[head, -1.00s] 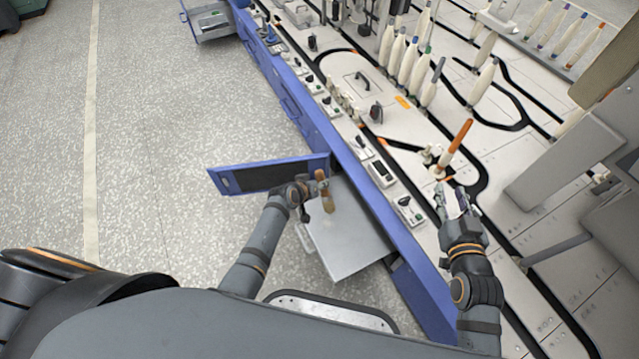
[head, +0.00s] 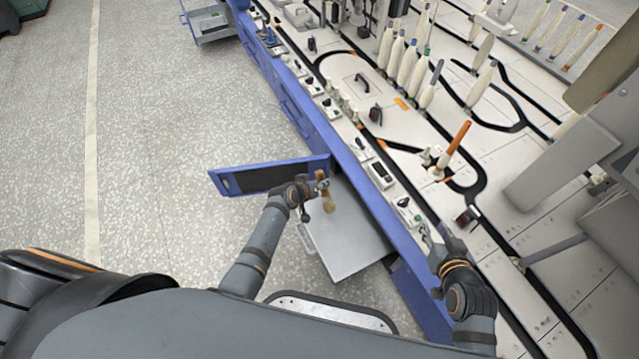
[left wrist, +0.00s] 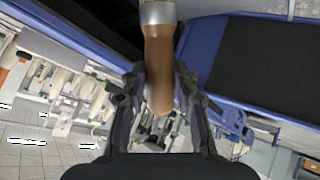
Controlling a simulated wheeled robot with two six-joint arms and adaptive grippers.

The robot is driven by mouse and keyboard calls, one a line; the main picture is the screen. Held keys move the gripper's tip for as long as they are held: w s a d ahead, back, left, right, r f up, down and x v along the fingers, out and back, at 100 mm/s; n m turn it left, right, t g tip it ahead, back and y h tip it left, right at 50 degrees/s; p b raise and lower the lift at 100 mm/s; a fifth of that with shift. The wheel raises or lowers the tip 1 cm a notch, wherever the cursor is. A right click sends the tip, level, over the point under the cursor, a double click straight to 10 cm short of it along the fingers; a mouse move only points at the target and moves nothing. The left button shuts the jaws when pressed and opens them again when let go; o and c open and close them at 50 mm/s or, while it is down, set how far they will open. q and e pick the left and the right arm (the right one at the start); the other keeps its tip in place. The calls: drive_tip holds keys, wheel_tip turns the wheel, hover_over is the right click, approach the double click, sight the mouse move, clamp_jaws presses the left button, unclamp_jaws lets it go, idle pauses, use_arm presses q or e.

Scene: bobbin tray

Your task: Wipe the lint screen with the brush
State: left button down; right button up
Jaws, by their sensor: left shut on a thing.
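The brush (head: 328,204) has a brown wooden handle. My left gripper (head: 312,190) is shut on it beside the blue drawer front. In the left wrist view the brush handle (left wrist: 159,55) runs between the fingers (left wrist: 160,110), with a metal band at the top edge; the bristles are mostly cut off. The lint screen (head: 268,178) is a dark panel in a blue frame, left of my left gripper. It also shows as a black panel (left wrist: 262,65) at right in the left wrist view. My right gripper (head: 427,236) is over the machine's front edge; its fingers are unclear.
The blue machine rail (head: 370,195) carries several small switch units. White bobbins (head: 405,60) and an orange-tipped one (head: 457,138) stand on the deck.

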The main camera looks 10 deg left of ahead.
use_arm(q)
drive_tip(key=shift+r+p, duration=0.45)
drive_tip(key=shift+r, duration=0.05)
drive_tip(key=shift+r+p, duration=1)
use_arm(e)
drive_tip(key=s+f+g, duration=0.7)
drive_tip(key=s, duration=0.4)
drive_tip(key=shift+s+a, duration=0.3)
drive_tip(key=shift+a, duration=0.05)
